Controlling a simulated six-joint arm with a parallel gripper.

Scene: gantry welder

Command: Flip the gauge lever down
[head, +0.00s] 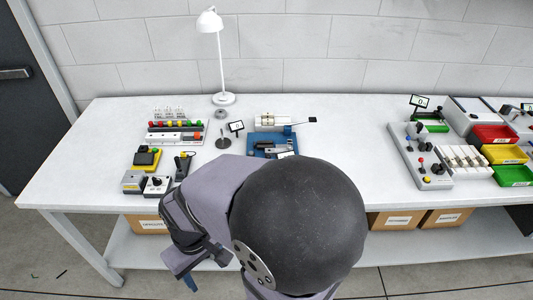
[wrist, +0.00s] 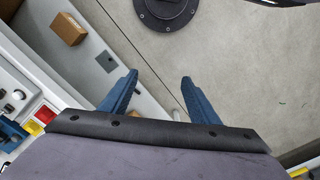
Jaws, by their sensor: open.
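My gripper (wrist: 160,77) is open in the wrist view, its two blue fingers apart with nothing between them. It points down at the floor, off the front of the bench. In the head view a blue fingertip (head: 190,283) shows below the bench's front edge, beyond my arm. No lever can be surely told as the gauge lever. A blue-based device with a grey arm (head: 268,149) stands mid-bench, partly hidden by my arm. A pale block device (head: 271,121) with a dark-tipped rod stands behind it.
The white bench (head: 350,130) is clear right of centre. At left are a button panel (head: 177,133), a yellow device (head: 146,158) and a small black-knobbed box (head: 157,185). A lamp (head: 223,98) stands behind. A lever panel (head: 421,158) and coloured bins (head: 503,154) are at right.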

